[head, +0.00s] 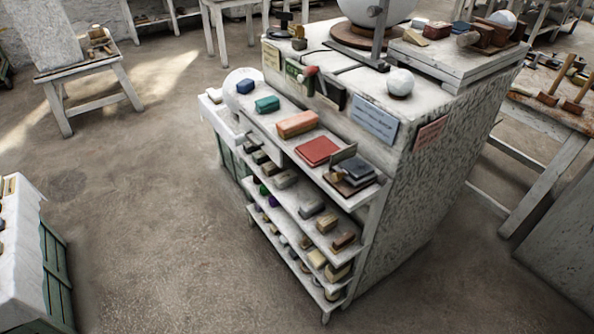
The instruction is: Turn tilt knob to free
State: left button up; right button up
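No tilt knob can be made out for certain. A large white plaster sphere (372,9) sits on a round brown base (345,37) on top of the white workbench (455,82), cut off by the top edge. A grey metal upright (379,38) stands in front of the sphere, with a small round fitting (374,11) on it that may be a knob; its setting cannot be read. A small dark stand (284,22) is left of the sphere. Neither of my grippers is in view.
A small white ball (400,82) sits near the bench's front edge. Shelves below hold a red block (317,151), a teal block (267,104) and several others. A stool (95,75) stands back left, a tool table (560,105) right. The floor (160,210) at left is open.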

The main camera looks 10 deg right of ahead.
aim_at(382, 179)
jog(key=i+l+u, duration=0.1)
jog(key=l+u, duration=0.2)
jog(key=u, duration=0.15)
jog(key=l+u, duration=0.45)
jog(key=i+l+u, duration=0.1)
jog(key=l+u, duration=0.15)
jog(key=u, duration=0.2)
jog(key=l+u, duration=0.45)
jog(key=k+l+u, duration=0.15)
jog(key=u, duration=0.3)
